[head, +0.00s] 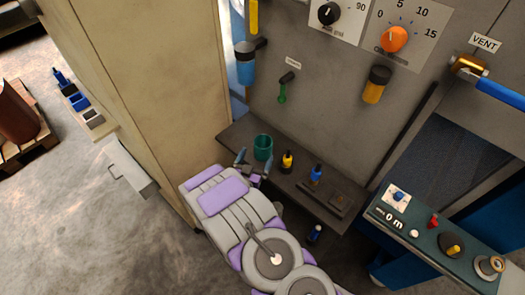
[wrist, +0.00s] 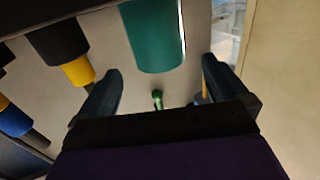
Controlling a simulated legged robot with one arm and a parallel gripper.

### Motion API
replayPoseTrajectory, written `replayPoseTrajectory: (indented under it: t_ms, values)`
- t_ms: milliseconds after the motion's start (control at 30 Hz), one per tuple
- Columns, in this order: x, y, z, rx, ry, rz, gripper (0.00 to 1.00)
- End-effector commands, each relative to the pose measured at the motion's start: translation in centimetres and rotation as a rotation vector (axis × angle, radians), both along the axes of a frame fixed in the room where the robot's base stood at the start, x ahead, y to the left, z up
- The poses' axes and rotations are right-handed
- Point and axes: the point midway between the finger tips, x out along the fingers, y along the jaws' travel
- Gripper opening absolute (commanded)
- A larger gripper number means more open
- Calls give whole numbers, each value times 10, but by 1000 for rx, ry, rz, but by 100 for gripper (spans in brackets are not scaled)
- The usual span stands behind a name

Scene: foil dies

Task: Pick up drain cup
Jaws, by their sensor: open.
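The drain cup, a teal-green cylinder (head: 263,146), stands upright on the narrow dark shelf (head: 232,133) against the grey panel. My gripper (head: 254,162) is open and empty, on the near side of the cup. In the wrist view the cup (wrist: 153,35) shows large at the top, in the gap between my two fingers, beyond their tips. I see no contact between fingers and cup. The shelf right under the cup is partly hidden by my arm in the head view.
A green valve handle (head: 283,91) hangs on the panel above. A tall beige cabinet (head: 150,75) stands close on the left.

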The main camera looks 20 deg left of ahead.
Motion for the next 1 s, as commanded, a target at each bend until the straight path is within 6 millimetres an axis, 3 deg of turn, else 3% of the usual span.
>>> replayPoseTrajectory:
  t_ms: [100, 400, 700, 1000]
  values:
    - [20, -1, -2, 0, 0, -4, 100]
    - [40, 2, -3, -3, 2, -1, 100]
    - [80, -2, -2, 0, -1, -2, 100]
    - [86, 0, -2, -3, 2, -1, 100]
